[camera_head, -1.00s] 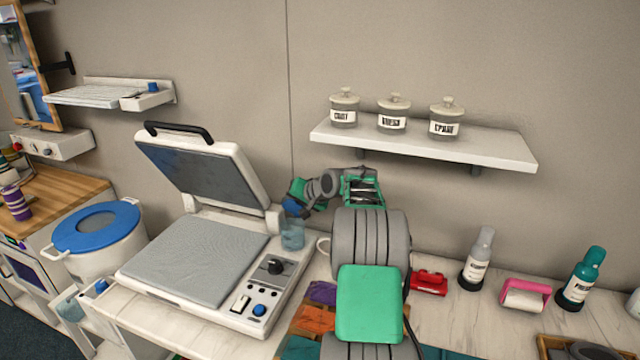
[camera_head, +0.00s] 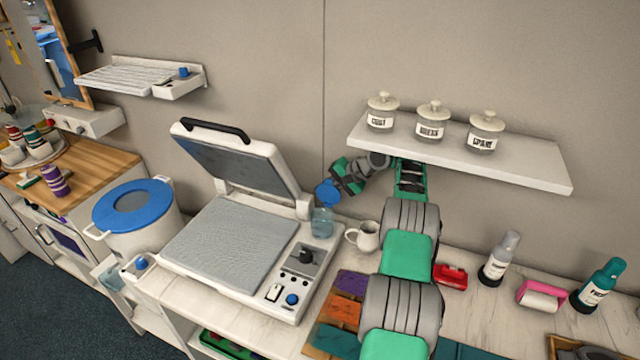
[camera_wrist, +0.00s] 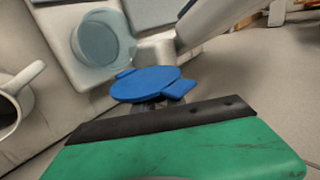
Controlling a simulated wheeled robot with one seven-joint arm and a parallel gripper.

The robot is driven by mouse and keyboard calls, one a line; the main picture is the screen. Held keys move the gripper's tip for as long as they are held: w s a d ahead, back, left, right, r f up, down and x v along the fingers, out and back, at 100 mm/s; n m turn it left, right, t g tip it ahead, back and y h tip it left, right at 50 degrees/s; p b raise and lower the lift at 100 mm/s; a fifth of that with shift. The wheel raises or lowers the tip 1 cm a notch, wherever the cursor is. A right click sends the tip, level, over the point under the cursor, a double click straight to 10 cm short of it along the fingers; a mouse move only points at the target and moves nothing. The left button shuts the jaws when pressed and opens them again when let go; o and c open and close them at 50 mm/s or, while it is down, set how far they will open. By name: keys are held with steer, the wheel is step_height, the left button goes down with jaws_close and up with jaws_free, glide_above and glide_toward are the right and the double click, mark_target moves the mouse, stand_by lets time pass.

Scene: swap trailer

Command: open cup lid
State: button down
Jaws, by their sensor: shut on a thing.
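A translucent blue cup (camera_head: 322,224) stands on the counter beside the right hinge of the press. It also shows in the wrist view (camera_wrist: 101,40), with its round top uncovered. The round blue lid (camera_head: 327,193) is above the cup, tilted in the head view. In the wrist view the lid (camera_wrist: 146,84) is flat and round with small side tabs, and looks apart from the cup. My gripper (camera_head: 338,187) is shut on the lid. The fingertips are mostly hidden beneath or behind the lid.
A flat press (camera_head: 232,245) with its top raised is left of the cup. A white mug (camera_head: 366,237) stands close on the right. A wall shelf (camera_head: 540,170) with lidded jars (camera_head: 431,120) is above right. Bottles (camera_head: 499,258) stand further right.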

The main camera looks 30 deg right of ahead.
steer(key=shift+w, duration=0.1)
stand_by(0.3)
steer(key=c, duration=1.4)
jaws_free()
